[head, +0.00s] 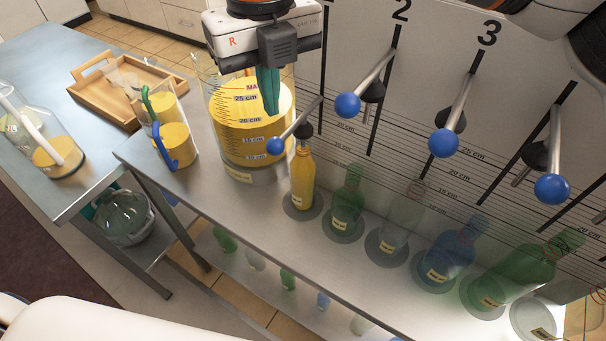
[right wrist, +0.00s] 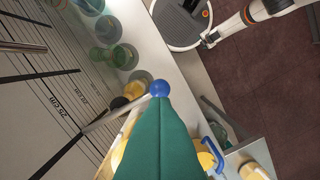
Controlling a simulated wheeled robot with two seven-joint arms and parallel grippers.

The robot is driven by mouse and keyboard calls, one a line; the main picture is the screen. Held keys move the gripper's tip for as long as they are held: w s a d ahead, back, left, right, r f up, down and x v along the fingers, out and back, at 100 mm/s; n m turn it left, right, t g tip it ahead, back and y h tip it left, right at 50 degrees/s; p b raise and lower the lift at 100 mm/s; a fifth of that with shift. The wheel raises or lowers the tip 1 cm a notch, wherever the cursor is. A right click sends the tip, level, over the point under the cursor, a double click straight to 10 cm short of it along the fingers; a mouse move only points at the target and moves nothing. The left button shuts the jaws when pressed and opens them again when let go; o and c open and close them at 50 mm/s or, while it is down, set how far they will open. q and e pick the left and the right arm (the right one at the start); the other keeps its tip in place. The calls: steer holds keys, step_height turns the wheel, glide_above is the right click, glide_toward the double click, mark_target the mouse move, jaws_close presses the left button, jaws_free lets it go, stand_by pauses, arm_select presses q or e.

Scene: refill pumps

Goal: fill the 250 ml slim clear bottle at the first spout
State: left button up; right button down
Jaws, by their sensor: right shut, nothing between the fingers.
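A slim bottle (head: 303,182) stands upright under the first spout (head: 303,130). It looks yellow up to about its neck, with a pale label low down. I cannot tell whether liquid is running. The first lever ends in a blue ball (head: 275,145), left of the spout. My right gripper (head: 270,110) hangs in front of the yellow tank, above that ball, its green fingers shut and empty. In the right wrist view the fingers (right wrist: 157,100) point at the blue ball (right wrist: 159,88); contact is unclear. A small dark arm end (right wrist: 210,39), perhaps my left gripper, shows there.
The graduated yellow tank (head: 245,150) stands left of the bottle. Green, clear and blue bottles (head: 345,198) stand in a row to the right under other levers. Yellow-filled jugs (head: 175,145) and a wooden tray (head: 95,93) are at the left. The bench's front strip is clear.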

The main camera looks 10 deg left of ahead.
step_height(320, 180, up, 7)
steer(key=p, duration=0.4)
steer(key=c, duration=2.1)
jaws_free()
steer(key=shift+r, duration=0.1)
steer(key=o, duration=0.4)
step_height(320, 180, up, 19)
steer(key=p, duration=0.7)
